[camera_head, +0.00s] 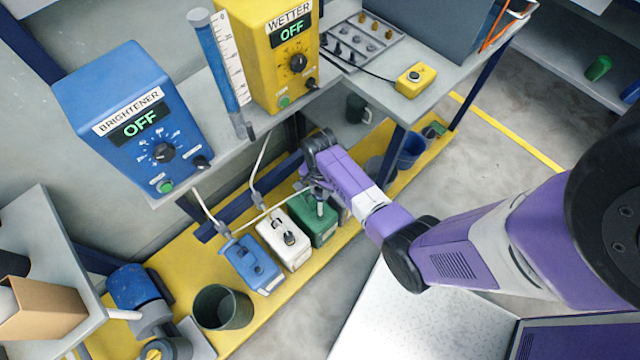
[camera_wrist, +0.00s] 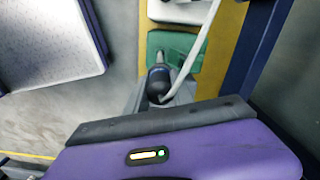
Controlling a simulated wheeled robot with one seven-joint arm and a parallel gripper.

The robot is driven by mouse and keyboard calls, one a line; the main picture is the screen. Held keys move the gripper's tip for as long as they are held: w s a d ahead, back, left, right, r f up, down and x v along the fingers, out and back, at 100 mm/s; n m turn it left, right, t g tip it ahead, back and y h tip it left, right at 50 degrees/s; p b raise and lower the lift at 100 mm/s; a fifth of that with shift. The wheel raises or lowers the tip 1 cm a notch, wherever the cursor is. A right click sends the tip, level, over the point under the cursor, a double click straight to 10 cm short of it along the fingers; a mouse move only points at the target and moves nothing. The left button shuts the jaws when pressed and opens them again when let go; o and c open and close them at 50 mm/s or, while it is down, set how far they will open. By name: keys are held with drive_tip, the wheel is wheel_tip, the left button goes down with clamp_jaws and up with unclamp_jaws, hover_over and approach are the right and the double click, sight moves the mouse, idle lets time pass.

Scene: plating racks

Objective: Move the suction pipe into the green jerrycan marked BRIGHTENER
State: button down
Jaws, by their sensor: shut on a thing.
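The green jerrycan (camera_head: 313,228) stands at the right end of a row of cans on the yellow floor tray; no marking on it is readable. My gripper (camera_head: 317,186) is over it, shut on the suction pipe (camera_head: 320,207). The pipe is roughly upright at the can's top; I cannot tell whether its tip is inside the opening. In the wrist view the pipe's dark head (camera_wrist: 158,80) shows just beyond my gripper's dark jaw, in front of the green jerrycan (camera_wrist: 168,46). A white hose (camera_wrist: 200,45) runs up from it.
A white jerrycan (camera_head: 284,240) and a blue jerrycan (camera_head: 249,263) stand to the left. The blue BRIGHTENER pump box (camera_head: 130,110) and yellow WETTER box (camera_head: 265,55) sit on the bench above. A dark bucket (camera_head: 222,307) stands at the tray's left; hoses hang between boxes and cans.

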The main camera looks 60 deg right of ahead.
sight(320, 208)
drive_tip(key=shift+f+b, duration=4.8)
drive_tip(key=shift+f, duration=1.65)
drive_tip(key=shift+f+b, duration=0.95)
drive_tip(key=shift+f, duration=0.3)
drive_tip(key=c, duration=1)
unclamp_jaws()
drive_tip(key=shift+r, duration=0.1)
wheel_tip(320, 208, up, 8)
drive_tip(key=shift+f+p, duration=0.2)
drive_tip(key=shift+p, duration=1.05)
